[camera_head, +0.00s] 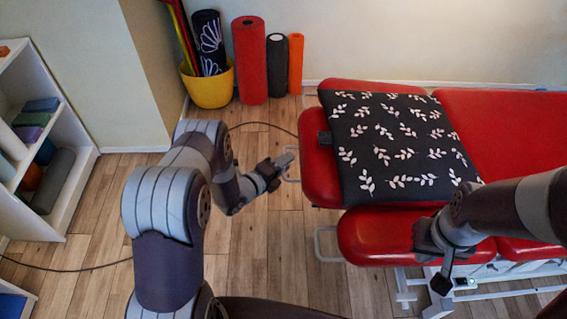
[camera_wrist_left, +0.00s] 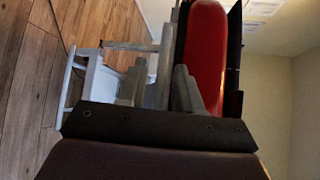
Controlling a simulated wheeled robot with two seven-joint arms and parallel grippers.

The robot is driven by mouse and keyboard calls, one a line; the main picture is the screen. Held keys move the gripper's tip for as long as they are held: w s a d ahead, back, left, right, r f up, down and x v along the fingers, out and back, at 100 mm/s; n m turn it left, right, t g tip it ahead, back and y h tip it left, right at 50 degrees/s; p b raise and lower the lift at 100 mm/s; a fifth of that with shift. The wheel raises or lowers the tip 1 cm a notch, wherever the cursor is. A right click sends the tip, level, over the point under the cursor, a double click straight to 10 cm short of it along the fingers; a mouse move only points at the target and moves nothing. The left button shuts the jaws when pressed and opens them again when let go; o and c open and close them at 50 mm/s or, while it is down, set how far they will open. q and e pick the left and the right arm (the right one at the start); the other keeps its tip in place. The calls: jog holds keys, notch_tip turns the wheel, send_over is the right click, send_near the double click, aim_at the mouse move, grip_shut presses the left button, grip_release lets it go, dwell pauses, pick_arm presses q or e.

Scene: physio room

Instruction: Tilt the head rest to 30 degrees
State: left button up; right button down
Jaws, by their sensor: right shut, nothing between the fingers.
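The head rest (camera_head: 318,175) is the red padded left end of the couch, partly covered by a black towel with pale leaf prints (camera_head: 405,145). It looks nearly flat in the head view; its exact angle is hard to tell. A red pad edge also shows in the left wrist view (camera_wrist_left: 205,50). A grey handle bar (camera_head: 291,180) sticks out at its left end. My left gripper (camera_head: 287,160) is at this bar; its fingers look apart in the wrist view (camera_wrist_left: 158,88), with a grey bar (camera_wrist_left: 163,65) between them. My right gripper (camera_head: 441,284) is shut and empty, beside the couch's near edge.
A second red pad (camera_head: 375,240) with its own grey handle (camera_head: 320,245) lies nearer me. Foam rollers (camera_head: 249,60) and a yellow pot (camera_head: 208,87) stand by the wall. A white shelf (camera_head: 70,115) is at the left. Floor left of the couch is mostly clear.

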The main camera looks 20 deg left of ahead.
pick_arm(q)
grip_shut()
jog(key=w+d+r+m+y+p, duration=0.1)
jog(key=d+r+p, duration=0.2)
jog(key=r+p, duration=0.4)
jog(key=d+r+m+g+y+p, duration=0.1)
jog(key=d+r+p, duration=0.2)
jog(key=r, duration=1.1)
jog(key=p, duration=0.3)
jog(key=shift+w+g+p, duration=0.3)
jog(key=shift+w+p, duration=0.1)
jog(key=shift+r, duration=0.1)
grip_release()
